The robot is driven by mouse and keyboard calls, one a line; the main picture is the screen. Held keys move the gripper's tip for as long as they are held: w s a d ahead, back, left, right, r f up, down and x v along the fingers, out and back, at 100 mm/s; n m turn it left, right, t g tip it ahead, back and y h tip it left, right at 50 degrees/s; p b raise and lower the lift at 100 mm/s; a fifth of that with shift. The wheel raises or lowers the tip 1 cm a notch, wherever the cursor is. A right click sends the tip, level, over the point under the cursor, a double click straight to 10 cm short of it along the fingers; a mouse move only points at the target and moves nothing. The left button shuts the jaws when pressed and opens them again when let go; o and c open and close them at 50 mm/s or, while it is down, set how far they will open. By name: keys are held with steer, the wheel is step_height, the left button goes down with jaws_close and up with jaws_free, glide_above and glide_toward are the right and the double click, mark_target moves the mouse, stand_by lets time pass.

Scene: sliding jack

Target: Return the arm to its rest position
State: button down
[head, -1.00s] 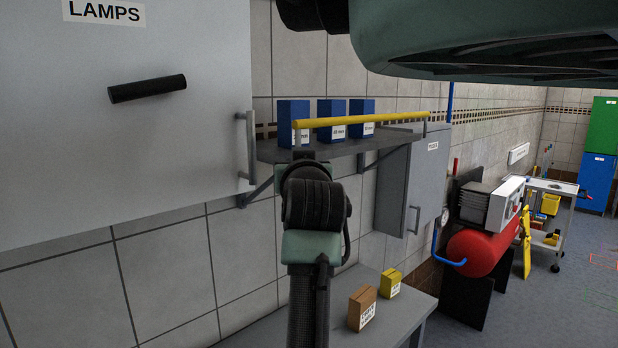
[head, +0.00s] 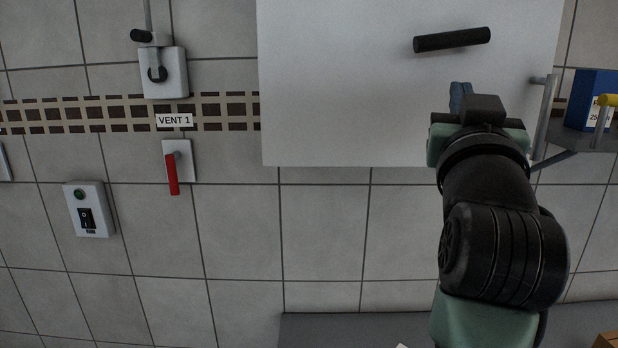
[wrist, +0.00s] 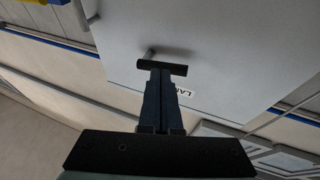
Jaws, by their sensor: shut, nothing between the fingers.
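My gripper (head: 461,92) is in front of the lower right part of the white LAMPS cabinet (head: 340,90) in the head view. Its two blue fingers are together and hold nothing. In the wrist view the gripper (wrist: 160,82) points up towards the cabinet's black bar handle (wrist: 162,67), and the fingertips overlap the bar in the picture. In the head view the handle (head: 452,39) stands above the fingertips with a gap between them. My arm reaches up from the bottom right. Whether the fingertips touch the cabinet is not clear.
A shelf (head: 590,138) with a blue box (head: 590,97) and a yellow rail is close on the right. A grey bench (head: 350,332) runs along the bottom. A red lever (head: 173,175), a VENT 1 valve (head: 160,72) and a switch box (head: 88,209) are on the left wall.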

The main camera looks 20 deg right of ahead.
steer(key=s+a+r+n+t+y, duration=0.1)
steer(key=s+a+n+t+y, duration=0.1)
steer(key=a, duration=0.9)
steer(key=s+a+r+n+t+y, duration=0.2)
steer(key=a+t+y, duration=0.3)
steer(key=a, duration=0.6)
steer(key=s+a+r+n+t+y+b, duration=0.1)
steer(key=s+a+r+n+t+y, duration=0.1)
steer(key=a+y, duration=0.4)
steer(key=s+a+n+t, duration=0.1)
steer(key=s+a, duration=0.1)
steer(key=a, duration=0.3)
steer(key=shift+a+n+y, duration=0.15)
steer(key=shift+n+y, duration=0.25)
steer(key=shift+w, duration=0.1)
